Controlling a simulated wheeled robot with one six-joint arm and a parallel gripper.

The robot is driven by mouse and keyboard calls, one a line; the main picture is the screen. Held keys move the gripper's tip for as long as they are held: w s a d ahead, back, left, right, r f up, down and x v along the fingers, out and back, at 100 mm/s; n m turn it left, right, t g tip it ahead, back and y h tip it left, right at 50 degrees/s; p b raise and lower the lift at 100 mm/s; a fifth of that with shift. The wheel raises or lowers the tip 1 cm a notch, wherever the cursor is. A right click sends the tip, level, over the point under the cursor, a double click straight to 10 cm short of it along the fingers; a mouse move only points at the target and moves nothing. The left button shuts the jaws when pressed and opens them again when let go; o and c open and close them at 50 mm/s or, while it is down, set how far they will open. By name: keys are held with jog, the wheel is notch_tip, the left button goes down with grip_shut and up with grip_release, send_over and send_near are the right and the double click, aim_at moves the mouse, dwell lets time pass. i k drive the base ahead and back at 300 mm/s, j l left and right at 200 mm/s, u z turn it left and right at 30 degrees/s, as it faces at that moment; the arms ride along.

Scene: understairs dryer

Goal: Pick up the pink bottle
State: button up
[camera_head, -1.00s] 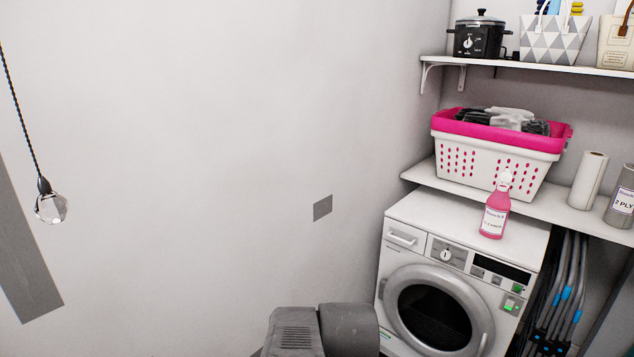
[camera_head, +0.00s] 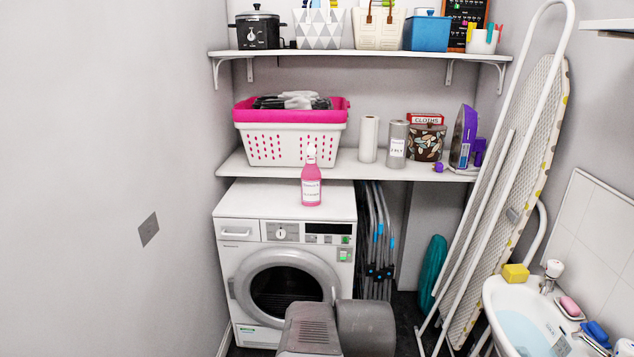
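The pink bottle (camera_head: 311,187) stands upright on top of the white dryer (camera_head: 240,204), near the middle of its top. It has a white label and a white top, which overlaps the shelf edge and laundry basket in the picture. Nothing touches the bottle. My gripper is not in view. A grey part of my own arm shows at the bottom middle, in front of the dryer.
A laundry basket (camera_head: 290,142) and paper rolls (camera_head: 369,139) stand on the lower shelf (camera_head: 345,166) behind the bottle. A folded ironing board (camera_head: 515,190) leans at right, beside a sink (camera_head: 520,310). The dryer top around the bottle is clear.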

aim_at(310, 176)
jog(key=z, duration=1.75)
jog(key=u, duration=1.75)
jog(key=i+j, duration=0.1)
jog(key=i, duration=0.35)
jog(key=i+j+z, duration=0.1)
jog(key=i, duration=0.35)
jog(key=i+j, duration=0.15)
jog(key=i, duration=0.3)
jog(key=z, duration=0.05)
